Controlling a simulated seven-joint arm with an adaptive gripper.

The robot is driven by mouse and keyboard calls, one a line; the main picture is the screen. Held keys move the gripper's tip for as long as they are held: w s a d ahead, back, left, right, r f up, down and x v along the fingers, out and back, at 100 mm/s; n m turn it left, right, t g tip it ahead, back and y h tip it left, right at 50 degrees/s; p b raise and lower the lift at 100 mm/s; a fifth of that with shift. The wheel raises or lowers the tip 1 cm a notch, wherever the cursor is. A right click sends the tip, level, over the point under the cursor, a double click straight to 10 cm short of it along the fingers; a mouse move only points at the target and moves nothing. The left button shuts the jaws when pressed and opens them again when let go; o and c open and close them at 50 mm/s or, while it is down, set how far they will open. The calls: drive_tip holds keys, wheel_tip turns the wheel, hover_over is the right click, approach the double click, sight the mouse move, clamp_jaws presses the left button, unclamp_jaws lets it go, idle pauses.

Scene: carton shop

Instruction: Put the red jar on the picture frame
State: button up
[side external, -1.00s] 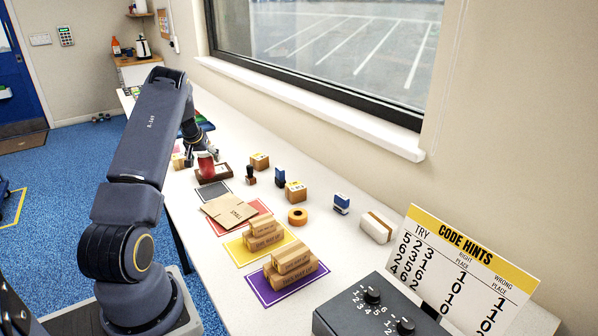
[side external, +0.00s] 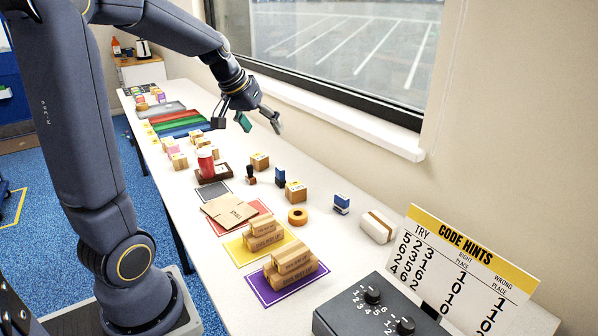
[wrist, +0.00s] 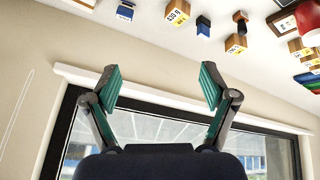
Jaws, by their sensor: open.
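The red jar (side external: 206,163), with a pale top, stands upright on the dark brown picture frame (side external: 226,172), which lies flat on the white table. The jar hides part of the frame. In the wrist view the red jar (wrist: 311,22) is cut off at the upper right edge, with a brown corner, likely the frame, beside it. My gripper (side external: 260,121) is open and empty, raised above the table, up and to the right of the jar and clear of it. Its two green-padded fingers stand wide apart in the wrist view (wrist: 160,85).
A dark stamp (side external: 251,175), a wooden block (side external: 259,161) and blue stamps stand right of the frame. A grey pad (side external: 213,194) and a flattened carton (side external: 230,210) lie nearer. Coloured trays (side external: 180,122) are behind. The window sill (side external: 340,117) borders the right.

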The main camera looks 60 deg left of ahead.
drive_tip(key=s+d+m, duration=0.3)
drive_tip(key=s+d, duration=0.4)
drive_tip(key=d, duration=0.3)
drive_tip(key=s+d+m+h, duration=0.1)
drive_tip(key=s+d+m, duration=0.2)
drive_tip(key=s+d, duration=0.5)
drive_tip(key=d, duration=0.2)
drive_tip(key=shift+d+f, duration=0.15)
drive_tip(key=shift+d, duration=0.25)
